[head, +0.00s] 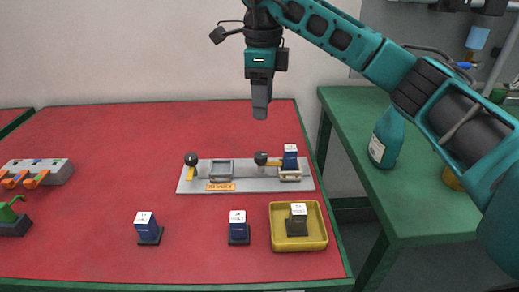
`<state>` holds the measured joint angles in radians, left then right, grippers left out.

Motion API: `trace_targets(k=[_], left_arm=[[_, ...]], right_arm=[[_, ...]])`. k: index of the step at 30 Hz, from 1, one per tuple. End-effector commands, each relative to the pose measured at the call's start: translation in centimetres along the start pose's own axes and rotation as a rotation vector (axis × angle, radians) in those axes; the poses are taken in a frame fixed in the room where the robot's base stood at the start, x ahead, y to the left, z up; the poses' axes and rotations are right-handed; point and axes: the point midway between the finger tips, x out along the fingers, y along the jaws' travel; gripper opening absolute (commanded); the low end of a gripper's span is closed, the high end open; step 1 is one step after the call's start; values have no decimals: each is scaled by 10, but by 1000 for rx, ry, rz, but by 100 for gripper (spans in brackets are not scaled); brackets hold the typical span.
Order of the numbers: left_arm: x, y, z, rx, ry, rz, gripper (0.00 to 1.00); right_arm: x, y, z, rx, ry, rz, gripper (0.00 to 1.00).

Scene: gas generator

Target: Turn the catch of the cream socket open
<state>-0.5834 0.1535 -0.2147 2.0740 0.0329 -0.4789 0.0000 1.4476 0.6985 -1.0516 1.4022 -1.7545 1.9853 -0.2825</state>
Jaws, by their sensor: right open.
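A grey board (245,185) on the red table carries two sockets. The right one looks cream (290,178), and a dark blue block with a white label (290,158) stands in it. A catch with a yellow lever and black knob (261,158) sits just left of it, its lever pointing right toward the blue block. The other socket (220,170) is grey and looks empty; its catch (191,160) has its lever angled down. My right gripper (260,107) hangs above and behind the board, open and empty, apart from the catch. My left gripper is out of view.
Two blue blocks, left (148,228) and middle (238,226), stand in front of the board. A yellow tray (322,243) holds a dark block (297,220). A grey device with orange levers (38,173) is far left. A green side table (425,205) bears a teal bottle (387,137).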

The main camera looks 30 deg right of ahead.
Motion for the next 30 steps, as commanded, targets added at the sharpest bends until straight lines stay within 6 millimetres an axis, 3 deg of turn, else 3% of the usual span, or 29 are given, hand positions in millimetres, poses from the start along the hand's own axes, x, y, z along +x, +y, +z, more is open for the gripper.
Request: trace_targets(k=[18,24,30], left_arm=[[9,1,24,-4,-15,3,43],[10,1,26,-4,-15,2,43],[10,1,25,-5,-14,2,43]], right_arm=[[110,2,0,-2,0,5,59],[125,1,0,-2,-1,3,59],[127,1,1,-2,-2,2,59]])
